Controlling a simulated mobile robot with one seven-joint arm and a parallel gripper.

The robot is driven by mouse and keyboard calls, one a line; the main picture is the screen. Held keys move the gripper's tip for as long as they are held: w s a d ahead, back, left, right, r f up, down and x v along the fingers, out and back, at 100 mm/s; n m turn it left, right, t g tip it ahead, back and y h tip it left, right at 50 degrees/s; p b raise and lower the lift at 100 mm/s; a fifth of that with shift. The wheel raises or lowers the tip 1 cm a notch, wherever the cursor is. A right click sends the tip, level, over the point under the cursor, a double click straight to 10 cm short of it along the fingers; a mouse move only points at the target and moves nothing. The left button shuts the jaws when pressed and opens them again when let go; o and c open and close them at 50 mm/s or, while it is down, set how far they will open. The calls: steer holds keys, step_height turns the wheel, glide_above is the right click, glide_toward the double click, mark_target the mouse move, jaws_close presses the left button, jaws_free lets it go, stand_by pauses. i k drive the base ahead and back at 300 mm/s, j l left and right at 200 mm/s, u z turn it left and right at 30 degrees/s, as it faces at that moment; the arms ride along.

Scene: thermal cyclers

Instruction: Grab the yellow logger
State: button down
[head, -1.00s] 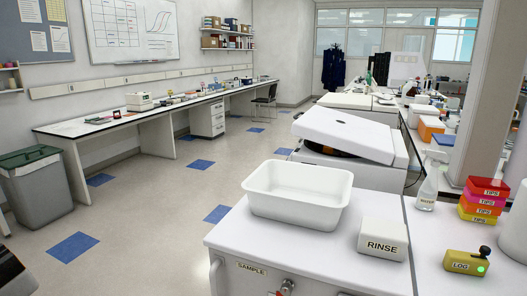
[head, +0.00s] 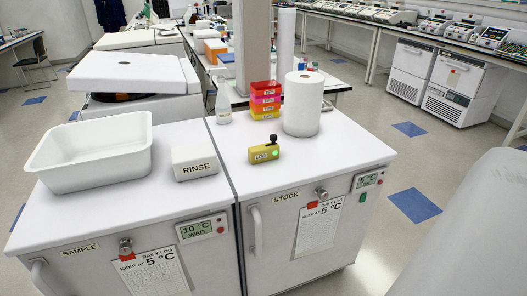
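The yellow logger (head: 264,153) is a small box marked "LOG" with a black knob on top and a green light on its front. It sits upright on the white top of the STOCK unit (head: 300,180), near that top's left edge, in the head view. My gripper does not show in this view.
A white RINSE block (head: 194,163) and a white basin (head: 90,152) stand left of the logger on the SAMPLE unit. The STOCK top's front right is clear.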

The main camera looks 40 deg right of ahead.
mark_target(265, 153)
steer(key=l, duration=0.95)
steer(key=i+l, duration=0.15)
steer(key=l, duration=1.75)
steer(key=i+l, duration=0.3)
steer(key=l, duration=0.15)
steer(key=i+l, duration=0.3)
steer(key=l, duration=0.1)
